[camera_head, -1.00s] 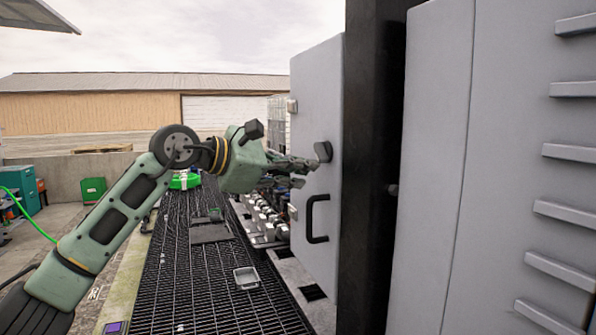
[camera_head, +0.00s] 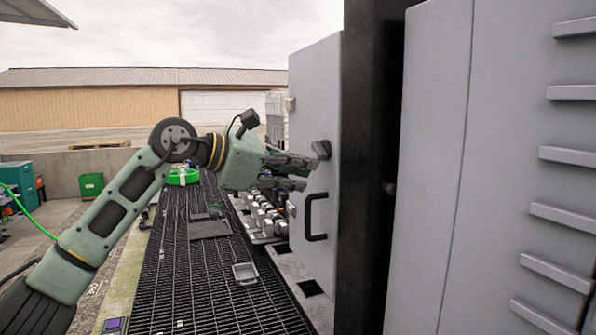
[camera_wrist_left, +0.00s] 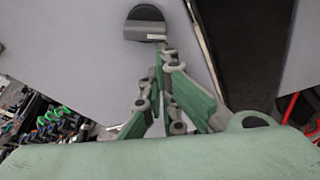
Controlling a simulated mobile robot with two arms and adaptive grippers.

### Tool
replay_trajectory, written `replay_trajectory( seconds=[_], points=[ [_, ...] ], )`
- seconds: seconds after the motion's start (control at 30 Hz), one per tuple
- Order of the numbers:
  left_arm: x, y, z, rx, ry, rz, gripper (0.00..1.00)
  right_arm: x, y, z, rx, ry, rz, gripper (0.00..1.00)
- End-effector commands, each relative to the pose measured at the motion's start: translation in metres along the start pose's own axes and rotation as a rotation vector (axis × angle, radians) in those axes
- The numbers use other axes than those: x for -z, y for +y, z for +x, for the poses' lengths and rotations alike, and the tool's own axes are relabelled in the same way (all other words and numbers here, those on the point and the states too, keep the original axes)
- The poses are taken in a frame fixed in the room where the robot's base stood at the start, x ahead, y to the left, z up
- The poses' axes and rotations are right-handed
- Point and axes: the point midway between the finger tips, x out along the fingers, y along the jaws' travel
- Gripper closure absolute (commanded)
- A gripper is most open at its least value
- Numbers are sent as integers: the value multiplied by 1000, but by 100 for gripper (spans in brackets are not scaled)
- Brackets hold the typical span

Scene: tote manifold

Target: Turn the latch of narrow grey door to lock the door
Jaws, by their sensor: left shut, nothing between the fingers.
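The narrow grey door (camera_head: 310,95) stands beside a black post. Its dark grey latch (camera_head: 321,149) sits at mid height, above a black pull handle (camera_head: 315,217). My left gripper (camera_head: 310,171) is shut and empty, with its fingertips just left of and slightly below the latch. In the left wrist view the latch (camera_wrist_left: 145,24) lies just beyond the shut fingertips (camera_wrist_left: 163,52) on the door face (camera_wrist_left: 80,60). I cannot tell whether the fingertips touch the latch. My right gripper does not show.
The black post (camera_head: 367,170) and a large grey cabinet (camera_head: 440,170) with ribs fill the right side. Manifold fittings (camera_head: 265,215) lie behind my left gripper. A small metal tray (camera_head: 245,273) lies on the black grating (camera_head: 200,300), which is otherwise mostly clear.

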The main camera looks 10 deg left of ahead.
Motion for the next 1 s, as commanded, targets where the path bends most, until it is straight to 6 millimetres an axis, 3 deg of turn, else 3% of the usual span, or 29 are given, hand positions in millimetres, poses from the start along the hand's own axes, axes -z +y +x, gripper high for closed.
replay_trajectory(
  seconds=[0.57,1.0],
  points=[
    [-2,-6,-1,49,-1,-140,100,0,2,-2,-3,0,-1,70],
    [-3,-9,-1,50,0,-141,100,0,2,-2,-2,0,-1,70]
  ],
)
